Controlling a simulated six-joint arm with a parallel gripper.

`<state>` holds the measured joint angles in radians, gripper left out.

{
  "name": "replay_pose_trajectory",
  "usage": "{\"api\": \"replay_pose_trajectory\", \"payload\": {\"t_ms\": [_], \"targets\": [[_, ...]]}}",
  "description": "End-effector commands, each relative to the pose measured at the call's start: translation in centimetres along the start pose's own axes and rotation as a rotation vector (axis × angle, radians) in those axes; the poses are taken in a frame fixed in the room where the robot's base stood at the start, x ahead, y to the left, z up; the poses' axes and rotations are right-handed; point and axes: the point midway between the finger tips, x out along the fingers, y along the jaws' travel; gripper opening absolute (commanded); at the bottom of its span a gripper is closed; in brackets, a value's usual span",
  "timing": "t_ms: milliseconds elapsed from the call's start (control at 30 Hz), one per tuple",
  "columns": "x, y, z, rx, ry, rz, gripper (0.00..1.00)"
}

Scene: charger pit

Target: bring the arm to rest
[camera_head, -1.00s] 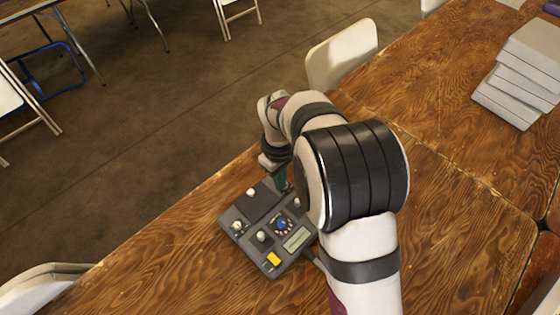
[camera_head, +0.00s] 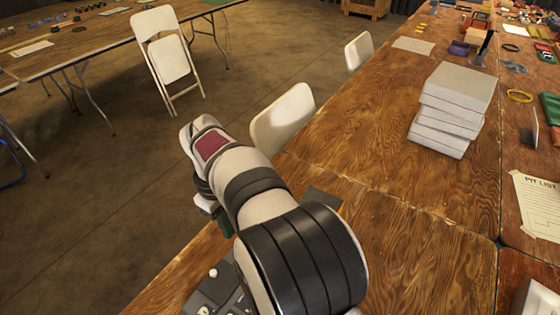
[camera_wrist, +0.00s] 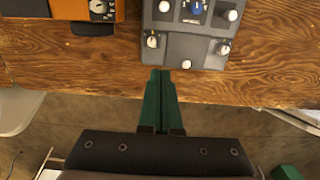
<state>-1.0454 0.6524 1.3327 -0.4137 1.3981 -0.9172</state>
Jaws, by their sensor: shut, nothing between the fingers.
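My gripper (camera_wrist: 161,102) is shut and empty, its two green fingers together in the wrist view. The fingertips show just below the near edge of a dark grey control box (camera_wrist: 190,47) with white knobs and a blue dial. Whether they touch it cannot be told. In the head view my arm reaches up and left over the table edge, and it hides most of the control box (camera_head: 207,297).
An orange device (camera_wrist: 68,10) lies left of the control box in the wrist view. A stack of grey boxes (camera_head: 452,110) stands on the wooden table (camera_head: 400,215). A white chair (camera_head: 283,118) is by the table edge, beyond my arm. A pit list sheet (camera_head: 538,203) lies at right.

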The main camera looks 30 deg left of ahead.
Motion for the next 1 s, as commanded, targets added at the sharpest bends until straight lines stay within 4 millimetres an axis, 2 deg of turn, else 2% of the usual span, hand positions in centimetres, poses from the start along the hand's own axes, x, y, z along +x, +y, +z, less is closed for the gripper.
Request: {"api": "replay_pose_trajectory", "payload": {"t_ms": [67, 133, 167, 200, 267, 300, 333, 367, 400, 500, 600, 700, 1000], "targets": [[-0.4, 0.5, 0.8, 0.032, 0.002, -0.002, 0.00], [-1.7, 1.8, 3.6, 0.147, 0.009, -0.011, 0.00], [-2.6, 2.5, 5.6, 0.229, 0.013, -0.018, 0.00], [-3.9, 3.4, 9.1, 0.368, 0.020, -0.029, 0.00], [-5.7, 3.9, 15.3, 0.619, 0.032, -0.051, 0.00], [-6.5, 3.5, 19.6, 0.801, 0.040, -0.067, 0.00], [-7.0, 2.7, 22.6, 0.940, 0.046, -0.081, 0.00], [-7.3, 1.6, 25.5, 1.080, 0.052, -0.094, 0.00], [-7.3, -0.3, 28.9, 1.265, 0.062, -0.112, 0.00], [-6.2, -5.4, 34.4, 1.665, 0.081, -0.156, 0.00], [-4.8, -9.1, 36.4, 1.920, 0.093, -0.188, 0.00], [-3.9, -10.7, 37.0, 2.035, 0.097, -0.203, 0.00], [-3.7, -11.0, 37.1, 2.050, 0.095, -0.207, 0.00]]}}
